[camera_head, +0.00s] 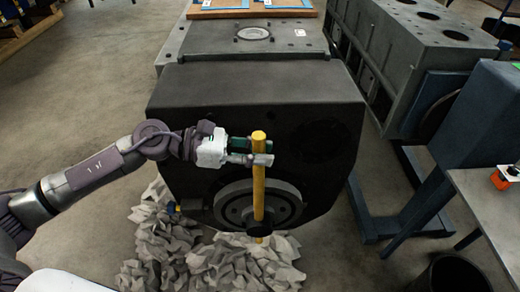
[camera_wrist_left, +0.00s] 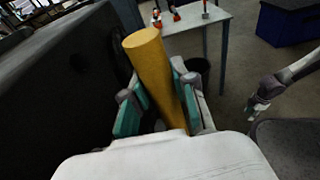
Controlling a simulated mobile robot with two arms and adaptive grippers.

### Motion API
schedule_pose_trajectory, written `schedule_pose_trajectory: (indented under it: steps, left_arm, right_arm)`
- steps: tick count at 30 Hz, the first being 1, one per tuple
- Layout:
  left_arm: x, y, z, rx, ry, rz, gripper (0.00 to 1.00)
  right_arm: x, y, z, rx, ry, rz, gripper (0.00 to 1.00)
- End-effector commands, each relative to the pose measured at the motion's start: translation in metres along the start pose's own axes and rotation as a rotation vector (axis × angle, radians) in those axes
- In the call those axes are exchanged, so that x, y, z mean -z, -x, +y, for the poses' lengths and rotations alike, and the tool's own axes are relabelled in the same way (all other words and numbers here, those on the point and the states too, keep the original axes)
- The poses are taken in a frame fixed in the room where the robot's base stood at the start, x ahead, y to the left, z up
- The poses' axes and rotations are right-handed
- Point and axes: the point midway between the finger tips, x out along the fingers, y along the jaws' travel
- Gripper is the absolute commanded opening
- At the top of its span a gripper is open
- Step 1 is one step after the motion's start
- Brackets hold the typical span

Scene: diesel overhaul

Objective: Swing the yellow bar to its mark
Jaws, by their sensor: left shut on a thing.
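The yellow bar (camera_head: 258,185) stands almost upright in front of the round grey wheel (camera_head: 231,212) on the dark engine end. A black round piece covers part of the bar near its lower end. My left gripper (camera_head: 262,152) comes in from the left and is shut on the bar just below its top. The left wrist view shows the bar (camera_wrist_left: 150,65) between its green-padded fingers, with the bar's end sticking out beyond them. My right gripper (camera_wrist_left: 257,104) shows small at the right of that view; its jaw state is unclear. I cannot make out a mark for certain.
A small yellow-tipped fitting (camera_head: 177,208) sticks out left of the wheel. Crumpled grey material (camera_head: 215,262) lies on the floor below. A blue stand (camera_head: 470,120), a grey table (camera_head: 490,205) and a dark bin (camera_head: 450,275) stand to the right.

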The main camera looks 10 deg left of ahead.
Motion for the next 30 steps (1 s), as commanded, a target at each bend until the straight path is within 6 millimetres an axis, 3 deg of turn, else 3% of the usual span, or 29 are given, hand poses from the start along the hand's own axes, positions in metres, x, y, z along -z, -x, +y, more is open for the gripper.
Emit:
schedule_pose_trajectory:
  steps: [1, 5, 17, 30]
  left_arm:
    - [0.000, 0.000, 0.000, -0.001, 0.000, 0.000, 0.32]
    - [0.000, 0.000, 0.000, -0.001, 0.000, 0.000, 0.53]
    - [0.001, 0.007, 0.000, -0.001, 0.002, 0.002, 0.53]
    - [0.003, 0.094, 0.000, -0.002, 0.006, 0.006, 0.53]
  right_arm:
    - [0.000, 0.000, 0.000, 0.000, 0.000, 0.000, 0.40]
    - [0.000, 0.000, 0.000, 0.000, 0.000, 0.000, 0.40]
    - [0.000, 0.000, 0.000, 0.000, -0.001, -0.002, 0.40]
    - [0.000, 0.000, 0.000, 0.000, 0.000, -0.001, 0.40]
